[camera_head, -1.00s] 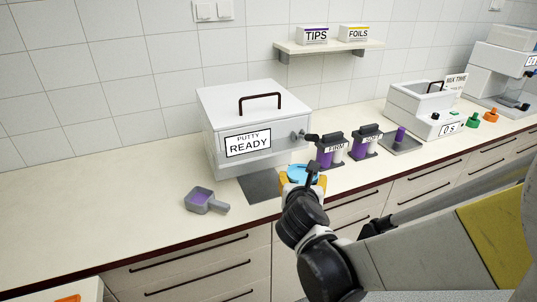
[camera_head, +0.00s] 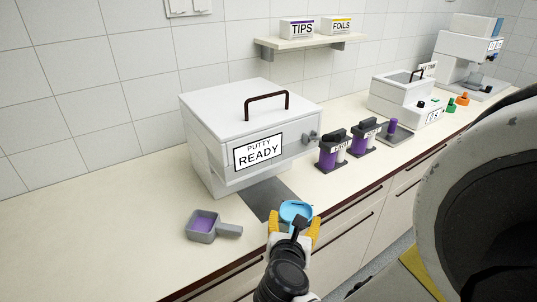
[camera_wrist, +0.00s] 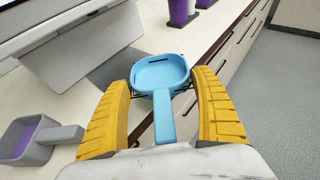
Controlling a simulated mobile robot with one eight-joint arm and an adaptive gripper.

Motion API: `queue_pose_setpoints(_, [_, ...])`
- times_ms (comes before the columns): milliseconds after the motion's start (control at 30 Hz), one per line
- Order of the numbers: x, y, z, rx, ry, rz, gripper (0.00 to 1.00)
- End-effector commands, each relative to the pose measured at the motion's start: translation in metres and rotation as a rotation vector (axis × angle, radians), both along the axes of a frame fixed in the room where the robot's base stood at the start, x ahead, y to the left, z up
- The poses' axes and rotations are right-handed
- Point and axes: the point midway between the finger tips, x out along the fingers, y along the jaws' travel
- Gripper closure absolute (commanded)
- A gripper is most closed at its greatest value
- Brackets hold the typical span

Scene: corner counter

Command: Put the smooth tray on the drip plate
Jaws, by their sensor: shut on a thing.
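The smooth tray appears to be the light blue, shallow tray (camera_head: 296,210) with a straight handle, seen also in the wrist view (camera_wrist: 161,72); its inside looks empty. My gripper (camera_head: 294,222), with yellow ribbed fingers, is shut on its handle, which points back between the fingers (camera_wrist: 163,92). The tray looks about level, at the counter's front edge. The drip plate (camera_head: 264,197) is the dark grey flat plate in front of the white box; part of it shows behind the tray in the wrist view (camera_wrist: 116,66). The plate looks bare.
The white box (camera_head: 250,125) labelled "PUTTY READY" stands behind the plate. A grey handled tray with purple filling (camera_head: 203,224) lies left of the plate. Purple dispensers (camera_head: 332,153) stand to the right. The counter at far left is clear.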

Motion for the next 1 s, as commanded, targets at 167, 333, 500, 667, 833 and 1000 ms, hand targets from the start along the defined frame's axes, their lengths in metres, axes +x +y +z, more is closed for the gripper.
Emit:
queue_pose_setpoints(167, [0.046, 0.031, 0.003, -0.001, -0.001, 0.001, 0.56])
queue_pose_setpoints(333, [0.083, 0.056, -0.002, -0.001, 0.000, 0.000, 0.56])
queue_pose_setpoints(500, [0.104, 0.070, -0.001, -0.001, 0.000, 0.000, 0.56])
queue_pose_setpoints(667, [0.112, 0.075, 0.000, -0.001, 0.000, 0.000, 0.56])
queue_pose_setpoints(833, [0.117, 0.079, -0.025, -0.001, 0.000, 0.000, 0.56])
queue_pose_setpoints(1000, [0.117, 0.079, -0.036, -0.001, 0.000, 0.000, 0.56])
